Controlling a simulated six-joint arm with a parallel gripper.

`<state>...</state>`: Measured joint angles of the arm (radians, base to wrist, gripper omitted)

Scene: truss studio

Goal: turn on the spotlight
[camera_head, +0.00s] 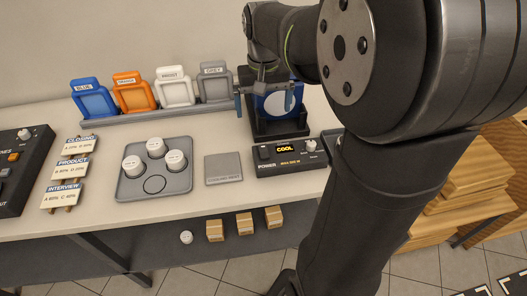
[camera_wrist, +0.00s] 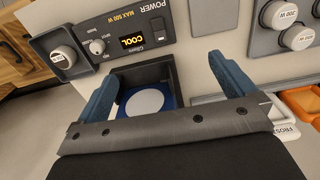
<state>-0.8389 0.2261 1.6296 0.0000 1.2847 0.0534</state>
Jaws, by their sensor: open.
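The spotlight is a black housing (camera_head: 279,128) standing at the right part of the table, with a blue panel and a pale disc in it. In the wrist view its black frame (camera_wrist: 143,75) and the pale disc (camera_wrist: 145,102) show between my fingers. Its control box (camera_head: 290,158) in front has a POWER switch, a lit display reading COOL and a knob. In the wrist view the power switch (camera_wrist: 157,28), display (camera_wrist: 131,41) and knob (camera_wrist: 97,46) are clear. My gripper (camera_wrist: 162,68) is open and empty, above the housing; it partly hides the housing in the head view (camera_head: 264,97).
Blue, orange, white and grey filter frames (camera_head: 133,92) stand in a rail. A tray (camera_head: 178,186) holds several white-capped bulbs, with a grey cooling pad (camera_head: 223,168) beside it. Label cards (camera_head: 68,172) and a black console (camera_head: 20,165) are at left.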

